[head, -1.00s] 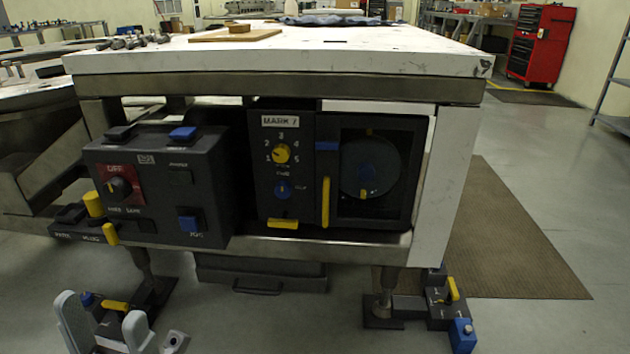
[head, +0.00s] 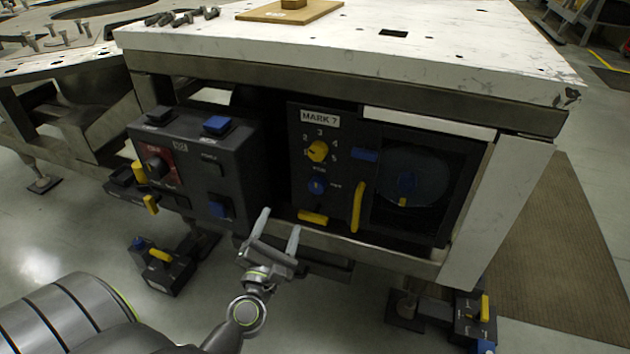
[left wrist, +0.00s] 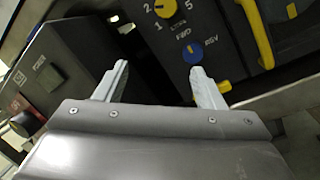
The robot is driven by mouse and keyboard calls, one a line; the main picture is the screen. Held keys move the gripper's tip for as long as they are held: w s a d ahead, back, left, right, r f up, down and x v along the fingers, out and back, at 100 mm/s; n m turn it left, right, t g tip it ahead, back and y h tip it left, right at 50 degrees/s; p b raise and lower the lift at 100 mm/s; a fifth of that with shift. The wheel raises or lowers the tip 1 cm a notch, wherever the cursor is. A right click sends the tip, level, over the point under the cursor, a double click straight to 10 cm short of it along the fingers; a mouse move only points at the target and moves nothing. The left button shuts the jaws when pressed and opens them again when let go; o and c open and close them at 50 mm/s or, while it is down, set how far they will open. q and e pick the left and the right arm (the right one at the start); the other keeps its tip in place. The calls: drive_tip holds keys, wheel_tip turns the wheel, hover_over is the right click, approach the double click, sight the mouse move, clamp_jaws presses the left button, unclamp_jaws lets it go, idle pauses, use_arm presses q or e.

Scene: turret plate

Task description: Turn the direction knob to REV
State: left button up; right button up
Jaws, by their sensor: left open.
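The direction knob, a blue round knob (head: 317,185), sits on the dark MARK 7 panel (head: 307,150), below a yellow numbered dial (head: 317,151). In the left wrist view the blue knob (left wrist: 192,54) has FWD marked above it and REV to its upper right. Its exact pointer direction is too small to tell in the head view. My left gripper (head: 279,222) is open and empty, in front of and below-left of the knob, apart from it. In the left wrist view its two fingers (left wrist: 160,82) point toward the panel, with the knob near the right fingertip. My right gripper is not in view.
A dark control box (head: 195,160) with blue buttons and a red-marked switch stands left of the panel. A yellow handle (head: 357,207) and a dark window with a round disc (head: 412,178) are to the right. The white tabletop (head: 350,55) overhangs above.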

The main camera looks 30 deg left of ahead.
use_arm(q)
wheel_tip(320, 180, down, 4)
drive_tip(key=w+n+g+h+p, duration=0.1)
drive_tip(key=w+n+h+p, duration=0.15)
drive_tip(key=n, duration=0.25)
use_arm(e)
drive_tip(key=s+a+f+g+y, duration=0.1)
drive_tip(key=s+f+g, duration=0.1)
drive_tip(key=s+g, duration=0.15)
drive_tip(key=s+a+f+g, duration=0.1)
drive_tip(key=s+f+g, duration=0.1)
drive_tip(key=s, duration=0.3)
use_arm(q)
drive_tip(key=b, duration=0.1)
approach(316, 189)
drive_tip(key=shift+h, duration=0.25)
drive_tip(key=x, duration=0.4)
drive_tip(key=shift+a+r, duration=0.2)
drive_tip(key=b+x, duration=0.1)
drive_tip(key=x, duration=0.4)
drive_tip(key=shift+f, duration=0.15)
drive_tip(key=shift+w, duration=0.2)
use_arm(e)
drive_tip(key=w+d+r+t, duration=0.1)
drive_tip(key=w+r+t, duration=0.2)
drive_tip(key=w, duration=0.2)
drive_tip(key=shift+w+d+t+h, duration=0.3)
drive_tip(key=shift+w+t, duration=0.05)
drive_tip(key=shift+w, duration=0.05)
